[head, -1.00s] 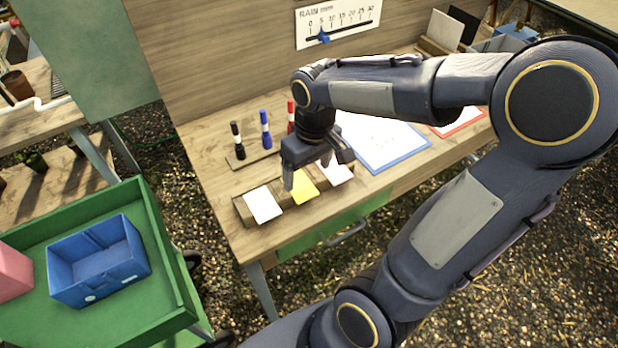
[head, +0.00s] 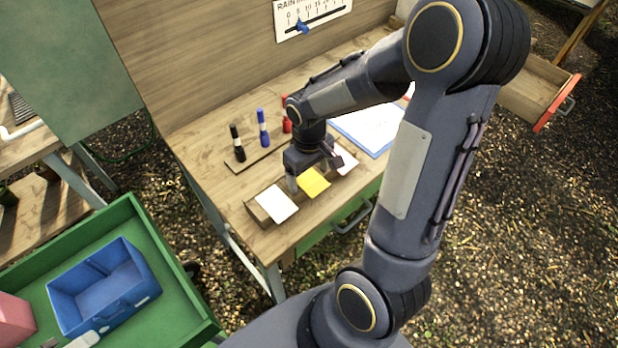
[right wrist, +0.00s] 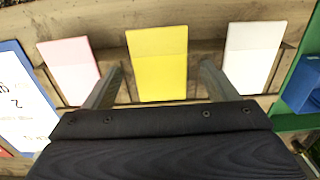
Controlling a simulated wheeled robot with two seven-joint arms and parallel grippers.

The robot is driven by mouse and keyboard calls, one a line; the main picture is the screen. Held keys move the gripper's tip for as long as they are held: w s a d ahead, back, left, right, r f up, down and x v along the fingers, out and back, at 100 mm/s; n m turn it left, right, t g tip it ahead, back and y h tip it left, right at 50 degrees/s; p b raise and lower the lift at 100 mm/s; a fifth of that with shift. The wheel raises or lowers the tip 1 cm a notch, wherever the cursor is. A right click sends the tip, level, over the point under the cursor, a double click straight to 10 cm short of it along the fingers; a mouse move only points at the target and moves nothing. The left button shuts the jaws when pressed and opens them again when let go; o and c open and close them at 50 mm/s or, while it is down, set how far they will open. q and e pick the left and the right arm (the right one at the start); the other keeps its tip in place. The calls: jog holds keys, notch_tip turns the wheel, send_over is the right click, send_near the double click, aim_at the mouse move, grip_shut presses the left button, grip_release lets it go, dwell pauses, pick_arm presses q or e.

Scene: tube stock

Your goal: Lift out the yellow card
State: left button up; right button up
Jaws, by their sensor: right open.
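The yellow card (head: 313,182) stands in a wooden holder (head: 262,212) on the table, between a white card (head: 277,203) on its left and a pale pink card (head: 345,160) on its right. In the right wrist view the yellow card (right wrist: 158,65) is in the middle, with the pink card (right wrist: 70,68) left and the white card (right wrist: 252,58) right. My right gripper (head: 312,178) is open over the holder. In the right wrist view its fingers (right wrist: 160,88) are spread on either side of the yellow card, apart from it. My left gripper is not clearly visible.
Black, blue and red markers (head: 262,128) stand in a rack behind the holder. A blue-framed sheet (head: 366,128) lies to the right. A green cart (head: 135,222) with a blue bin (head: 103,290) stands at lower left. A board (head: 200,60) backs the table.

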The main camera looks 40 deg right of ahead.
jog(key=c, duration=1.1)
jog(key=shift+o, duration=0.2)
jog(key=shift+r, duration=0.1)
